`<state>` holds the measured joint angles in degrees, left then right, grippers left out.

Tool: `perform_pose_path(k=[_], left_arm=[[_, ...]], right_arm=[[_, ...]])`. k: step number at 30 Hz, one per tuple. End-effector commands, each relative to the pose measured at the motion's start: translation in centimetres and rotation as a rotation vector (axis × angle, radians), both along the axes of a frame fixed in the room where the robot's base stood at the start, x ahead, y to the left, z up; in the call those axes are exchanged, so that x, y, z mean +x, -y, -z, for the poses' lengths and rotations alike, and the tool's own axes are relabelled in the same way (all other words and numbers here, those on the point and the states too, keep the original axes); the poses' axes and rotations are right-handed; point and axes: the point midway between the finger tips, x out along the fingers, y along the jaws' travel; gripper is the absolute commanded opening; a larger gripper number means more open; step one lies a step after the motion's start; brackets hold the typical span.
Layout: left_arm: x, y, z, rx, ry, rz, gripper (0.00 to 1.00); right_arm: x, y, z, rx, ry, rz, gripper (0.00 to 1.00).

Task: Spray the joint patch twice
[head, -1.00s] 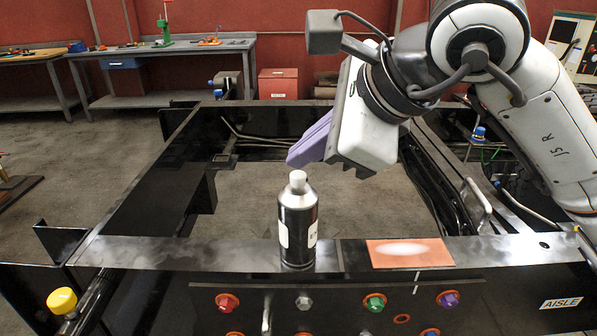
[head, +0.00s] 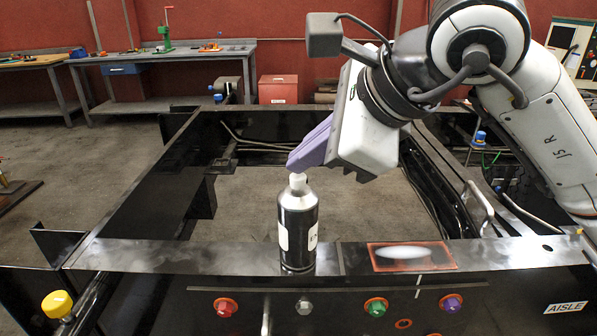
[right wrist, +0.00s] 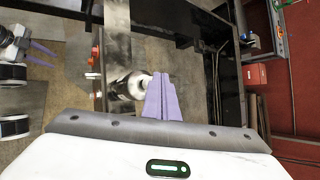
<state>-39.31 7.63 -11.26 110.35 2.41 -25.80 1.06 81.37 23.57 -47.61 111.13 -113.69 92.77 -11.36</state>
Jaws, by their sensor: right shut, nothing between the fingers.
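The spray can (head: 298,228), black with a white label and a pale cap, stands upright on the black front rail left of the joint patch. The joint patch (head: 440,258) lies flat on the rail, dark inside a red-orange outline with a whitish streak. My right gripper (head: 292,166) is shut and empty, its purple fingertips at the can's cap; whether they touch it I cannot tell. In the right wrist view the can (right wrist: 130,86) lies just beyond the shut fingers. My left gripper (right wrist: 42,54) shows only there, at upper left, fingers apart and empty.
The black chassis frame (head: 150,258) surrounds an open middle with floor below. Coloured knobs (head: 376,307) line the front panel. A yellow cap (head: 57,303) is at lower left. Workbenches (head: 180,58) and a red box (head: 278,87) stand far back.

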Motion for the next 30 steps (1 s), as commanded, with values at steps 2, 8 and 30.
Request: perform_pose_path(k=[2, 8, 30], left_arm=[[0.0, 0.0, -0.2, 0.000, 0.000, 0.000, 0.31], [0.0, 0.0, -0.2, 0.000, 0.000, 0.000, 0.31], [0.0, 0.0, -3.2, 0.001, 0.000, -0.001, 0.31]], right_arm=[[0.0, 0.0, -0.4, -0.001, 0.001, 0.001, 0.00], [0.0, 0.0, -0.7, 0.000, -0.002, 0.001, 0.00], [0.0, 0.0, -5.9, 0.001, 0.000, 0.001, 0.00]])
